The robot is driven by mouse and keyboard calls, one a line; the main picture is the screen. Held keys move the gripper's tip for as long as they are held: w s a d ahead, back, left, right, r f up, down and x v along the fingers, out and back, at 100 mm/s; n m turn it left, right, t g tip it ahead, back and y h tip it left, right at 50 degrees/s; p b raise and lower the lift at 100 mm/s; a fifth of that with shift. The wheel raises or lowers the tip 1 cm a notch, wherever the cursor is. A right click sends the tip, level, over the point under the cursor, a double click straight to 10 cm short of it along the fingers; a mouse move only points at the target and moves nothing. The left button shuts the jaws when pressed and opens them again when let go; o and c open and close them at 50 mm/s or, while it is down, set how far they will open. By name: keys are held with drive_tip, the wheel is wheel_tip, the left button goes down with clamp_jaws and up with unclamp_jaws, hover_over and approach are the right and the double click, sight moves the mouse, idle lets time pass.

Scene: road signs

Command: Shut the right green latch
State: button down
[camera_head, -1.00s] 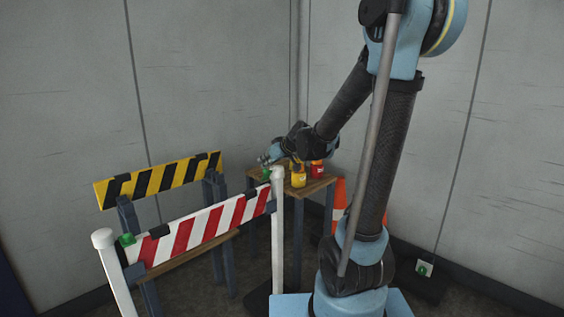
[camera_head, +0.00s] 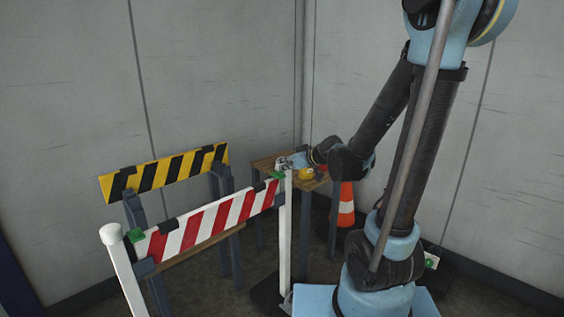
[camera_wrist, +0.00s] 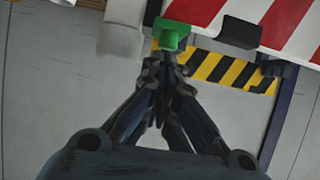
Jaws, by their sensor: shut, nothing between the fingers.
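The right green latch (camera_head: 278,175) sits at the right end of the red-and-white barrier board (camera_head: 212,222), beside the white post (camera_head: 285,235). In the wrist view the green latch (camera_wrist: 172,34) is directly in front of my gripper (camera_wrist: 168,60). My gripper's fingers are shut with nothing between them. The fingertips are at the latch's near edge; I cannot tell whether they touch it. In the head view my gripper (camera_head: 282,163) is small, just above the latch. The left green latch (camera_head: 135,235) is at the board's other end.
A yellow-and-black board (camera_head: 165,172) stands behind the barrier. A wooden table (camera_head: 265,160) behind the right post holds a yellow container (camera_head: 306,174), partly hidden by my arm. An orange-and-white cone (camera_head: 346,205) stands to the right. Grey walls close the corner.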

drive_tip(key=shift+s+d+f, duration=0.25)
drive_tip(key=shift+d+f, duration=0.05)
drive_tip(key=shift+f, duration=0.2)
drive_tip(key=shift+s+d+f, duration=0.2)
drive_tip(key=shift+d+f, duration=0.05)
drive_tip(key=shift+f, duration=0.25)
drive_tip(key=shift+r, duration=0.1)
drive_tip(key=shift+r, duration=0.65)
drive_tip(key=shift+r, duration=0.1)
drive_tip(key=s+d+f+m+g+h, duration=0.2)
drive_tip(key=s+d+m+h, duration=0.1)
drive_tip(key=s+d, duration=0.5)
drive_tip(key=s+d+f+m+g+h, duration=0.2)
drive_tip(key=s+d+f+m+h, duration=0.1)
drive_tip(key=s+d, duration=0.5)
drive_tip(key=s+d+f+m+g+h, duration=0.2)
drive_tip(key=s+d+f+m+h, duration=0.1)
drive_tip(key=s+d, duration=0.5)
drive_tip(key=shift+s+f+h, duration=0.25)
drive_tip(key=shift+s+h, duration=0.05)
drive_tip(key=shift+s, duration=0.3)
